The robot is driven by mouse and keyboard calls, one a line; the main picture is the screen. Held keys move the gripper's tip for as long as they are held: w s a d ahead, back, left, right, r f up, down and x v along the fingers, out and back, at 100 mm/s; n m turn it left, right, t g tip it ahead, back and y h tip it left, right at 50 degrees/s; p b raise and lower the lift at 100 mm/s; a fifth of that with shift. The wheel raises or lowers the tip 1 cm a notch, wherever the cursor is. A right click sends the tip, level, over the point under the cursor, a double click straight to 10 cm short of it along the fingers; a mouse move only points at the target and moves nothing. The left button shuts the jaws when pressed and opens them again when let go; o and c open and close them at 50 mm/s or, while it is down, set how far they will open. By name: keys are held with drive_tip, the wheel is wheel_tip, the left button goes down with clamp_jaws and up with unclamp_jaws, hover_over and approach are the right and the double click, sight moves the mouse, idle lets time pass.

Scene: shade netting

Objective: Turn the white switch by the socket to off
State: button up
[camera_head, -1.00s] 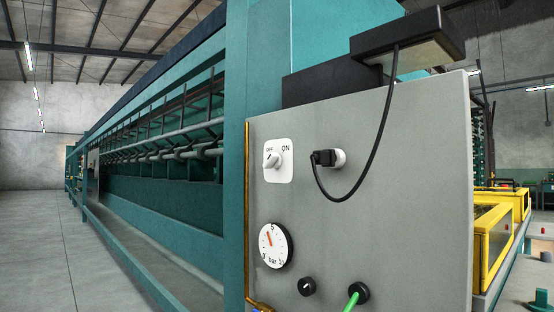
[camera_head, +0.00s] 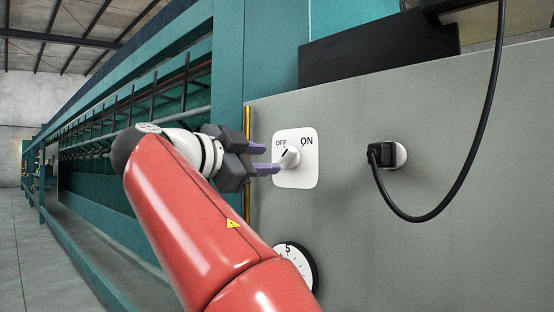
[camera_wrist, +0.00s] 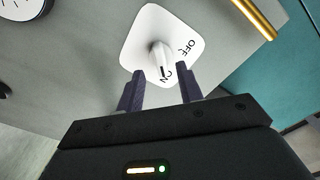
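The white switch (camera_head: 289,157) is a knob on a square white plate (camera_head: 296,180) marked OFF at upper left and ON at upper right. In the wrist view the knob (camera_wrist: 159,55) has a dark pointer line towards the ON mark. The socket (camera_head: 399,155) is right of it, with a black plug in it. My gripper (camera_head: 262,158) is just left of the knob in the head view, its two purple fingers apart and empty. In the wrist view the open fingers (camera_wrist: 162,80) are spread either side of the pointer end, short of the knob. I cannot tell whether they touch the plate.
A black cable (camera_head: 440,215) hangs in a loop from the plug. A round pressure gauge (camera_head: 300,262) is below the switch, partly behind my red arm. A yellow pipe (camera_head: 247,120) runs up the grey panel's left edge.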

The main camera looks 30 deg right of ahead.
sight(280, 159)
drive_tip(key=shift+p+x, duration=0.3)
drive_tip(key=shift+x, duration=2.1)
drive_tip(key=shift+c, duration=0.3)
clamp_jaws()
